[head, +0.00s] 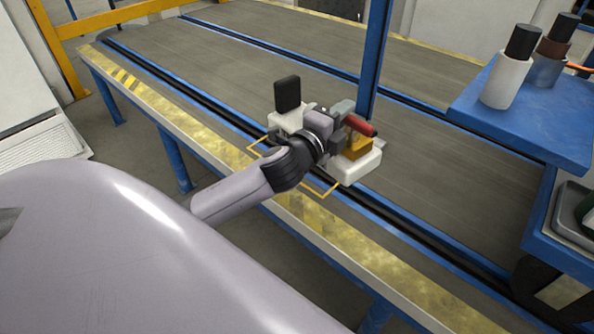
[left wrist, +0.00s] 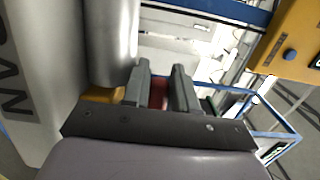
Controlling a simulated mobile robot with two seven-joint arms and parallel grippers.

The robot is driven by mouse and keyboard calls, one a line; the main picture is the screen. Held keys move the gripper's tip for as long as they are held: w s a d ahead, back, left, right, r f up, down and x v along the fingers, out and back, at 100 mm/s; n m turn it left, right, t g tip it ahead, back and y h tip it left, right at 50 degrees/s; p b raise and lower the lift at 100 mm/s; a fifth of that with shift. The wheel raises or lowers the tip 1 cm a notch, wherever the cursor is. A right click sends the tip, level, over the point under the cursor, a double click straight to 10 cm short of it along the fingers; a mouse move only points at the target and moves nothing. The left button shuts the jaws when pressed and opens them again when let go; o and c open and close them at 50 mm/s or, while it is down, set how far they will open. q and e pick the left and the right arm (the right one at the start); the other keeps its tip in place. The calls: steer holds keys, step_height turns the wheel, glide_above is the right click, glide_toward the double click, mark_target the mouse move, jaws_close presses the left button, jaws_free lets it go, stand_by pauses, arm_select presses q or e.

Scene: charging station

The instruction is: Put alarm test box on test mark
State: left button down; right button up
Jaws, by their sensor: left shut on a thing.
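The alarm test box appears as a white base (head: 362,167) with a yellow block and a red bar (head: 360,125) on top; my gripper and forearm hide much of it. The test mark seems to be the thin yellow outline (head: 322,191) on the blue-edged platform. The box shows over the outline; I cannot tell whether it rests there or is just above. My left gripper (head: 346,117) is shut on the box's red bar. In the left wrist view, the red bar also shows between the two grey fingers (left wrist: 160,88). My right gripper is not in view.
A blue post (head: 376,60) stands just behind the gripper. At right, a blue shelf (head: 530,120) carries a white cylinder (head: 507,80) with a dark top and other containers. The platform's yellow edge strip (head: 190,123) runs along the front.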

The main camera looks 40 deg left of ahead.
arm_select(q)
steer(key=shift+y, duration=0.5)
steer(key=w+a+b, duration=0.2)
steer(key=w+a, duration=0.2)
steer(key=shift+a+r+b, duration=0.15)
steer(key=shift+a+b, duration=0.05)
steer(key=shift+b, duration=0.1)
steer(key=w+a+r+n+y+b, duration=0.2)
steer(key=w+a+r+b, duration=0.15)
steer(key=a, duration=0.35)
step_height(320, 180, down, 15)
steer(key=b, duration=0.6)
steer(key=shift+f+b, duration=0.15)
steer(key=shift+b, duration=0.25)
step_height(320, 180, down, 5)
steer(key=shift+a+r+b, duration=0.1)
steer(key=shift+r+b, duration=0.05)
steer(key=shift+b, duration=1.05)
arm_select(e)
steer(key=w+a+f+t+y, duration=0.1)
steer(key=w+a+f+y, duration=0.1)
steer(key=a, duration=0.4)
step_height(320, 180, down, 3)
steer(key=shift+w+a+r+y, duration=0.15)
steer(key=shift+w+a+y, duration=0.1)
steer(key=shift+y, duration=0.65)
arm_select(q)
steer(key=c, duration=0.9)
jaws_free()
